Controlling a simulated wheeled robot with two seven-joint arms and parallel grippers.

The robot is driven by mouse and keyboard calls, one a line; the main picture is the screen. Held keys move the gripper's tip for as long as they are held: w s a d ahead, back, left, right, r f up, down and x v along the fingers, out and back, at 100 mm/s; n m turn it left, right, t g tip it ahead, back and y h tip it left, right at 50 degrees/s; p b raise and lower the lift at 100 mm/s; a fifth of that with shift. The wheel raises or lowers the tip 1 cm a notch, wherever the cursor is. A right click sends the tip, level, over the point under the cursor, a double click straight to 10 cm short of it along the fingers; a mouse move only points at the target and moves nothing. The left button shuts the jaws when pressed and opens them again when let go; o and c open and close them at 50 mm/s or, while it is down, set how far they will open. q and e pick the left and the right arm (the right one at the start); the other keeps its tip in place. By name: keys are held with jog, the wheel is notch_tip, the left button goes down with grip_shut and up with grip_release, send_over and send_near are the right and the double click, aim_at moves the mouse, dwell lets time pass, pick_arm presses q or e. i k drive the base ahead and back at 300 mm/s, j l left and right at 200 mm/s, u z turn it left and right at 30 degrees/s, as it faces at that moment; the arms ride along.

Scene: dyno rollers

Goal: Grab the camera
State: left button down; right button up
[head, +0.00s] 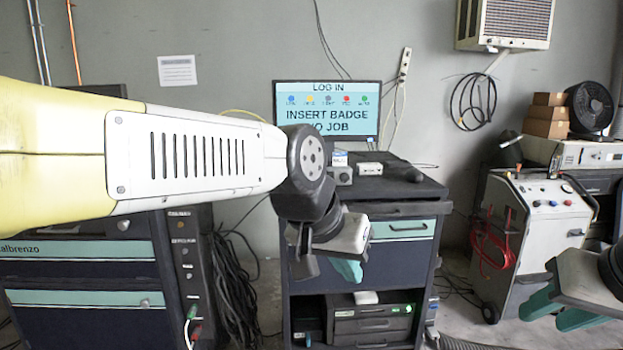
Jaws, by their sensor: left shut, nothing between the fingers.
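A small grey device with a round front (341,176), which looks like the camera, sits on the dark top of the workshop cart (400,187), below the monitor. My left gripper (346,271) hangs in front of the cart with its teal fingertips pointing down. It is shut and empty, nearer to me than the camera and lower in the picture. My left arm crosses from the left and ends just left of the camera. My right gripper (553,316) is at the lower right edge, its two teal fingers apart and empty, far from the camera.
A small blue and white box (340,158) and a pale device (368,168) lie beside the camera. A monitor (328,110) stands behind them. A welder-like machine (535,235) stands at the right, and a dark cabinet (80,290) at the left.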

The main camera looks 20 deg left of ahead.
aim_at(341, 175)
jog(key=u, duration=0.75)
jog(key=i, duration=0.1)
